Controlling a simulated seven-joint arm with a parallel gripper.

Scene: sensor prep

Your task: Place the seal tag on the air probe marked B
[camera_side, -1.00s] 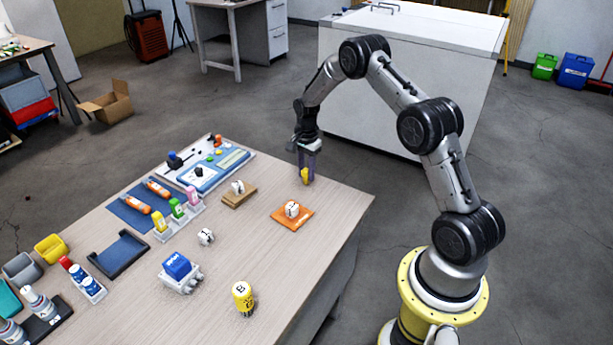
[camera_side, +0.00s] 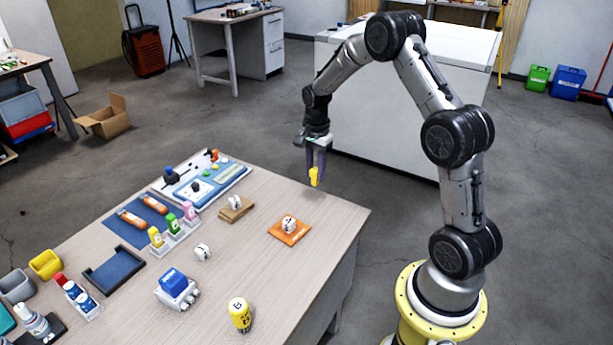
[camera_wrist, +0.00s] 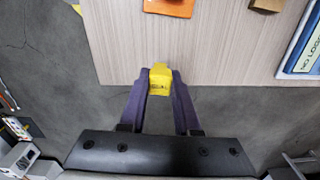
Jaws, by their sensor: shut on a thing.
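My gripper (camera_side: 316,167) is shut on a small yellow piece (camera_side: 314,178), apparently the seal tag, held in the air by the table's far right edge. In the wrist view the yellow piece (camera_wrist: 160,80) sits between the two purple fingertips (camera_wrist: 160,90). A yellow cylinder (camera_side: 240,316) with a dark mark that looks like B on its white top stands upright at the table's near edge, well away from my gripper. It may be the air probe marked B. Small white pieces with dark marks lie on an orange pad (camera_side: 289,232), a wooden block (camera_side: 236,210) and the bare table.
A blue-topped white box (camera_side: 176,289), a dark blue tray (camera_side: 115,262), a rack of small coloured bottles (camera_side: 174,235) and a blue-white panel (camera_side: 202,186) occupy the table's left half. Bare tabletop (camera_side: 262,265) lies between the orange pad and the yellow cylinder.

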